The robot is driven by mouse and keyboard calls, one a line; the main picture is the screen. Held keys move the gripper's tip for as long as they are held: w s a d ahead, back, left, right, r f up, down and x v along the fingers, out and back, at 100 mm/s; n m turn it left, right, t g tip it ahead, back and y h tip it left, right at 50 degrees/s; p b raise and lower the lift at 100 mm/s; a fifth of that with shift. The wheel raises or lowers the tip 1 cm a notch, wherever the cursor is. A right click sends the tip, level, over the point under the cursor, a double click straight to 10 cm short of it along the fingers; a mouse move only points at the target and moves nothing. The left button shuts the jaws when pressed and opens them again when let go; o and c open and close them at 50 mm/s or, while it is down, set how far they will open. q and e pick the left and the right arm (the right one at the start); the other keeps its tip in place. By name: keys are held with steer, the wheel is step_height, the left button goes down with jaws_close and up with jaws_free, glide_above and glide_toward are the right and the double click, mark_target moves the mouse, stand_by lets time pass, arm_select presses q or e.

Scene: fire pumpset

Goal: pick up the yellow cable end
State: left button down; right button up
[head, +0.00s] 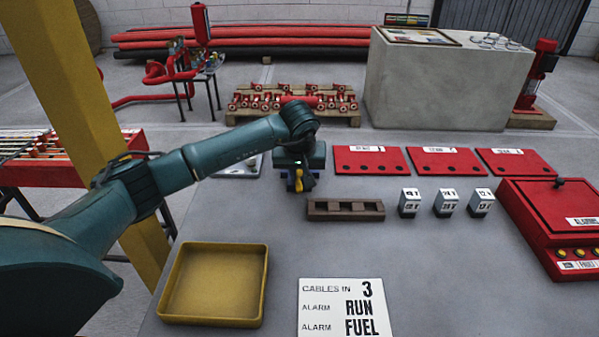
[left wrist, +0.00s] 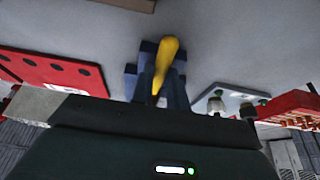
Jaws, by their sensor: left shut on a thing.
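My left gripper (head: 299,186) is above the grey table, near its back edge and behind the brown block, pointing down. It is shut on the yellow cable end (left wrist: 168,52). In the left wrist view the blue fingers (left wrist: 158,75) stand on either side of the yellow cable end, which sticks out past them towards the table. In the head view only a small bit of yellow shows at the fingers, and the wrist hides the rest. I cannot tell whether the cable end touches the table. My right gripper is not in view.
A brown slotted block (head: 345,210) lies just right of the gripper. Red plates (head: 368,160) line the back edge, with small labelled blocks (head: 446,204) before them. A red box (head: 550,222) stands at right, a yellow tray (head: 262,290) and a sign (head: 340,308) in front.

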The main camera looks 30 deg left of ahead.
arm_select(q)
steer(key=shift+s+d+r, duration=0.15)
steer(key=shift+s+r, duration=0.25)
steer(key=shift+r, duration=0.1)
steer(key=s+d+r, duration=0.2)
steer(key=s+r, duration=0.1)
steer(key=s, duration=0.3)
steer(key=s+d+r, duration=0.3)
steer(key=s+r, duration=0.1)
steer(key=s, duration=0.1)
steer(key=shift+s+d, duration=0.35)
steer(key=shift+s, duration=0.05)
steer(key=shift+d, duration=0.15)
